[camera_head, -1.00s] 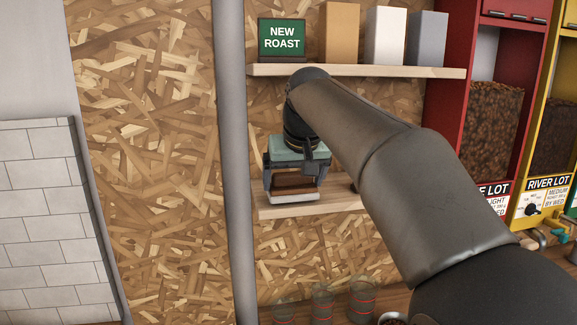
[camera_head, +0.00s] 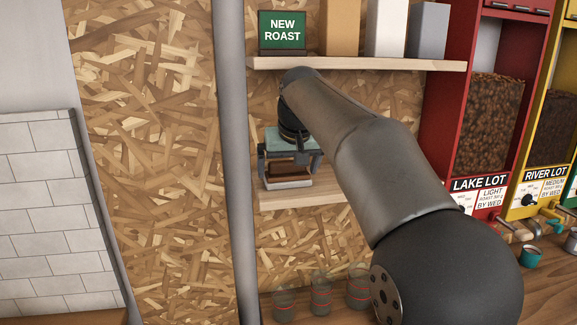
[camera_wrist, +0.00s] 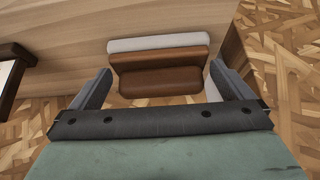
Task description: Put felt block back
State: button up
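The felt block (camera_head: 290,171), brown wood with a pale grey felt layer, stands on the lower wooden shelf (camera_head: 330,190) near its left end. In the wrist view the felt block (camera_wrist: 160,80) sits between and slightly beyond the fingertips. My gripper (camera_head: 289,160) is above and around it, fingers spread to either side. In the wrist view my gripper (camera_wrist: 160,84) looks open, with narrow gaps beside the block. My arm hides the right part of the lower shelf.
An upper shelf (camera_head: 370,63) with a NEW ROAST sign (camera_head: 282,33) and bags is close above my wrist. Glasses (camera_head: 321,292) stand below on the counter. Bean dispensers (camera_head: 489,120) are at right. A dark-edged pale object (camera_wrist: 12,75) lies at left in the wrist view.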

jog(key=v, duration=1.2)
jog(key=shift+r, duration=0.15)
jog(key=s+d+f+m+g, duration=0.1)
jog(key=s+d+f, duration=0.4)
jog(key=s+f, duration=0.5)
jog(key=s+d+f+m+g+h, duration=0.1)
jog(key=s+d+f+g, duration=0.1)
jog(key=s+d+f, duration=0.3)
jog(key=s+d+f+m+g, duration=0.1)
jog(key=s+d+f, duration=0.4)
jog(key=s+f, duration=0.9)
notch_tip(320, 180, down, 8)
jog(key=shift+s+d+r+g+h, duration=0.15)
jog(key=shift+s+d+g+h, duration=0.15)
